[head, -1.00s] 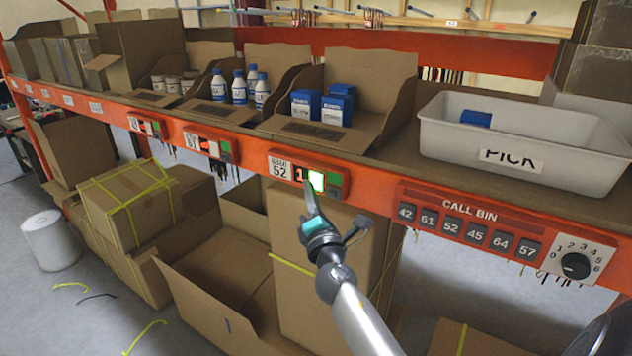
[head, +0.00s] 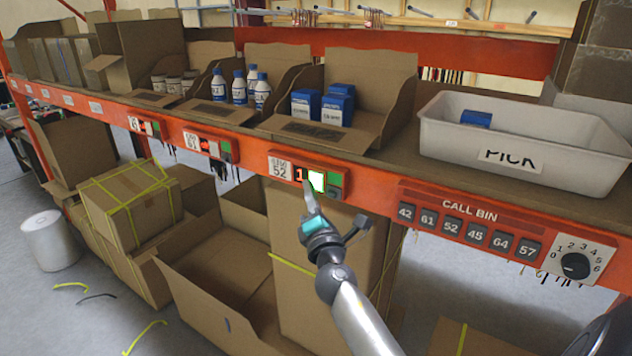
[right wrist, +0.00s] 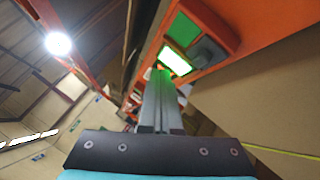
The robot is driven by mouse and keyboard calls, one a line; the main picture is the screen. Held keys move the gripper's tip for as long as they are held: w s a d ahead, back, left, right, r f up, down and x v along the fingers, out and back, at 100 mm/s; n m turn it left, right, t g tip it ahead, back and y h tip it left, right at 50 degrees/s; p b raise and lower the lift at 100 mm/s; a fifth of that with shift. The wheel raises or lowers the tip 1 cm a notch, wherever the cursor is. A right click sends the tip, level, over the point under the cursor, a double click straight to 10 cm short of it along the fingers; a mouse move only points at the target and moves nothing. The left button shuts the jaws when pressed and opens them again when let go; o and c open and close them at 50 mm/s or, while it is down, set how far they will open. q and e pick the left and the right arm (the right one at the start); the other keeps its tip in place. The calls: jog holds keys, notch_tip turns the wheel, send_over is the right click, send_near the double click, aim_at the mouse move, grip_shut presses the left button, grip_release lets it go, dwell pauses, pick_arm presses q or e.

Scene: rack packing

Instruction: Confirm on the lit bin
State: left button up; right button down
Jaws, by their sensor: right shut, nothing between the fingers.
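The module of bin 52 (head: 281,170) is on the orange shelf beam, with a display reading 1. Its lit button (head: 317,181) glows white with a green edge; it also glows in the right wrist view (right wrist: 182,30). My right gripper (head: 308,193) is shut and empty. Its fingertips are just below and left of the lit button; I cannot tell whether they touch the module. In the right wrist view the closed fingers (right wrist: 162,78) point up towards the module. The bin above holds blue boxes (head: 337,104). My left gripper is not in view.
Other modules (head: 207,145) sit along the beam to the left. A CALL BIN panel (head: 470,212) and a dial (head: 575,265) are to the right. A grey PICK tote (head: 445,135) holding a blue box stands on the shelf. Open cardboard boxes (head: 215,270) lie below.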

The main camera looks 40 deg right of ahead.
jog(key=shift+d, duration=0.1)
jog(key=shift+w+d, duration=0.15)
jog(key=shift+d, duration=0.2)
jog(key=shift+w+d, duration=0.15)
jog(key=shift+d, duration=0.25)
dwell(1.1)
jog(key=shift+a, duration=0.1)
jog(key=shift+s+a, duration=0.35)
jog(key=shift+a, duration=0.35)
jog(key=shift+s+a, duration=0.3)
jog(key=shift+a, duration=0.45)
jog(key=shift+s+a, duration=0.35)
jog(key=shift+a, duration=0.45)
jog(key=shift+s+a, duration=0.3)
jog(key=shift+a, duration=0.45)
